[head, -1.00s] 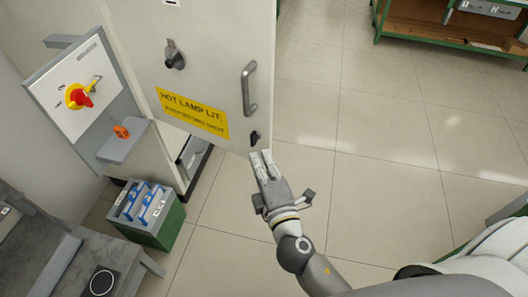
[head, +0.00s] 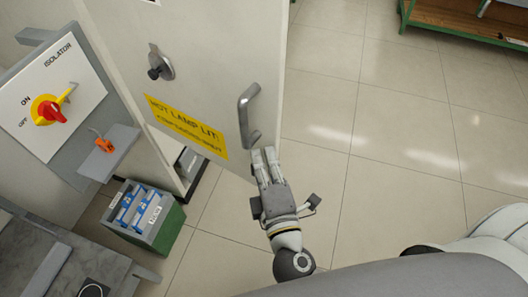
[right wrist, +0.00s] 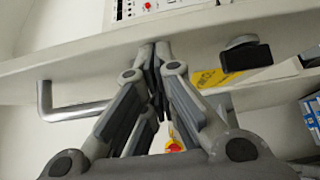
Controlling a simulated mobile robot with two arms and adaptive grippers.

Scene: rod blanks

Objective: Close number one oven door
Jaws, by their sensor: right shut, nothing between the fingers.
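My right gripper (head: 264,150) is shut and empty at the door's free edge, just below the handle. In the right wrist view, its closed fingertips (right wrist: 155,48) overlap the door's edge, with the handle (right wrist: 70,112) to the left; whether they touch is unclear. My left gripper is not in view.
An isolator panel (head: 40,75) with a red and yellow switch (head: 48,110) is at the left. A grey-green box (head: 160,235) with blue items stands below the door. A green-framed shelf (head: 470,25) is at the top right. The tiled floor (head: 400,120) between is clear.

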